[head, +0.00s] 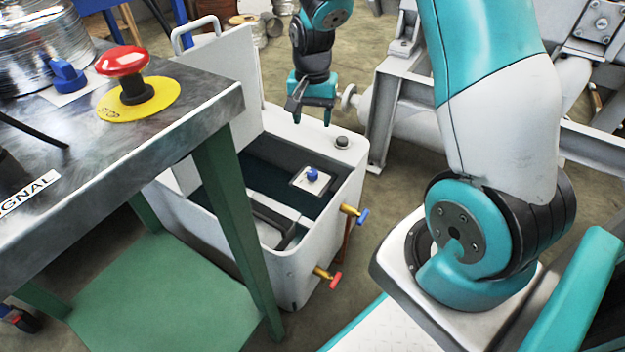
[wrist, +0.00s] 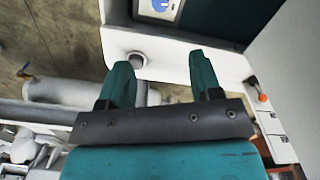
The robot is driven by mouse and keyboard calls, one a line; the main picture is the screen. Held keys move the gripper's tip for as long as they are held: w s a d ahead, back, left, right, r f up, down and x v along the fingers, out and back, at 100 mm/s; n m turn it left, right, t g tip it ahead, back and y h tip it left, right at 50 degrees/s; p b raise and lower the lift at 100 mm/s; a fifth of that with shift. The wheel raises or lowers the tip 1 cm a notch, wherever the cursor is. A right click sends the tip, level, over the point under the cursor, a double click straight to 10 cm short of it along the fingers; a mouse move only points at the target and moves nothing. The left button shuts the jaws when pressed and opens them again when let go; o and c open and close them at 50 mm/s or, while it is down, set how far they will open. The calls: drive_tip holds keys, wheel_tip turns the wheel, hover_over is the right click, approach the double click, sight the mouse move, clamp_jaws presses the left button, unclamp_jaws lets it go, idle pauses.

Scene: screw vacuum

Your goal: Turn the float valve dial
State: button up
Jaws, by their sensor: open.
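A blue dial (head: 312,174) sits on a small white plate (head: 322,184) inside an open white tank (head: 335,205). I take it to be the float valve dial. In the wrist view the dial (wrist: 160,4) shows only partly, cut off at the top edge on its pale plate (wrist: 148,13). My gripper (head: 312,116) is open and empty, above the tank's back rim and apart from the dial. In the wrist view its two teal fingers (wrist: 162,75) point toward the rim, beside a round grey knob (wrist: 136,59).
A metal-topped table (head: 190,117) with a red emergency button (head: 122,61) and another blue knob (head: 67,76) stands at left. The tank has blue-handled (head: 361,215) and red-handled (head: 334,279) taps outside. Grey machinery (head: 400,110) stands behind at right.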

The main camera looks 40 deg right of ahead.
sight(312, 172)
wheel_tip(312, 172, down, 17)
drive_tip(key=b, duration=0.7)
drive_tip(key=shift+r, duration=0.1)
drive_tip(key=shift+r, duration=0.1)
drive_tip(key=c, duration=0.9)
